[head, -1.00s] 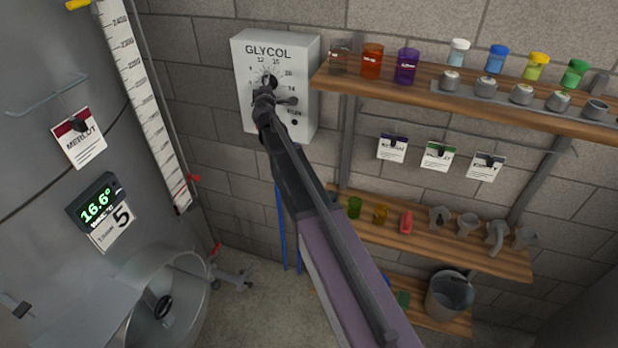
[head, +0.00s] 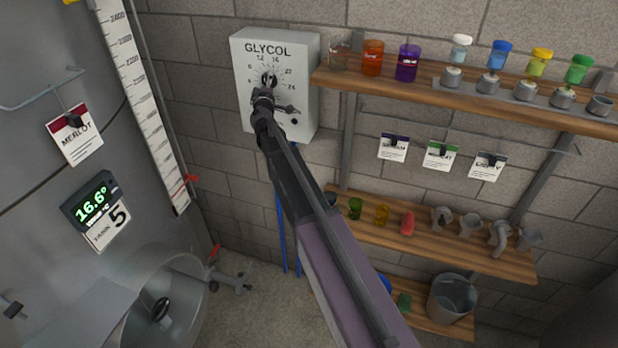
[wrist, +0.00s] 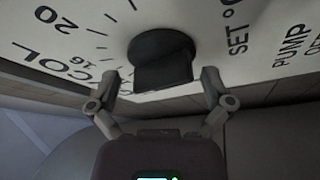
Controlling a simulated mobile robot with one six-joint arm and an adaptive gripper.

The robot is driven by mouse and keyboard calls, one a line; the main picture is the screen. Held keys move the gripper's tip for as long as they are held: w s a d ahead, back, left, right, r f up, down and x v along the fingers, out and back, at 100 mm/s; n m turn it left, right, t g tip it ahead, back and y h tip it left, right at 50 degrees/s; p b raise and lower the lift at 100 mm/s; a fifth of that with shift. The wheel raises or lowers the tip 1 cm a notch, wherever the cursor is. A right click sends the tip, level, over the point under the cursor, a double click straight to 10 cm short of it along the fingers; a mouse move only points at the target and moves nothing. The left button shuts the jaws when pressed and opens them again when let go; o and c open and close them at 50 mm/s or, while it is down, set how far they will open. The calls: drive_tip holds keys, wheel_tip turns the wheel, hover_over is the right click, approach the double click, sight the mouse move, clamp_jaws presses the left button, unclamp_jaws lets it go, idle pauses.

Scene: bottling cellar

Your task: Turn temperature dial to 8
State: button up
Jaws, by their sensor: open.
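The white GLYCOL box (head: 305,60) is on the block wall, with a numbered scale around a dark temperature dial (head: 269,80). In the wrist view the black dial (wrist: 162,62) has a raised grip bar and shows close up, with "20", "16" and "SET" printed around it. My gripper (wrist: 160,82) is open, its two fingers apart on either side of the dial's grip bar. I cannot tell whether they touch it. In the head view my gripper (head: 263,97) covers the lower part of the scale, so the dial's setting is unclear.
A lever (head: 284,108) sits on the box, right of my gripper. A wooden shelf (head: 420,95) with coloured jars starts close to the box's right side. A steel tank (head: 40,150) with a 16.6° display (head: 95,203) stands at left.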

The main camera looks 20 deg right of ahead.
drive_tip(key=shift+f+m+t+h+b, duration=0.1)
drive_tip(key=shift+m+t+h+b, duration=0.4)
drive_tip(key=shift+m, duration=0.9)
drive_tip(key=b+v, duration=0.4)
drive_tip(key=v, duration=1)
drive_tip(key=s+d+f+m+g+h+b, duration=0.2)
drive_tip(key=s+d+f+m+g+b, duration=0.2)
drive_tip(key=f, duration=0.5)
drive_tip(key=s+d+f+m+g+h+b, duration=0.2)
drive_tip(key=s+d+f+m+g+b, duration=0.2)
drive_tip(key=d+f, duration=0.4)
wheel_tip(320, 180, down, 3)
drive_tip(key=s+g+b, duration=0.1)
drive_tip(key=s+b, duration=0.1)
drive_tip(key=shift+s+r+g+h+b, duration=0.2)
drive_tip(key=shift+s+g+h+b, duration=0.1)
drive_tip(key=shift+g+b, duration=0.1)
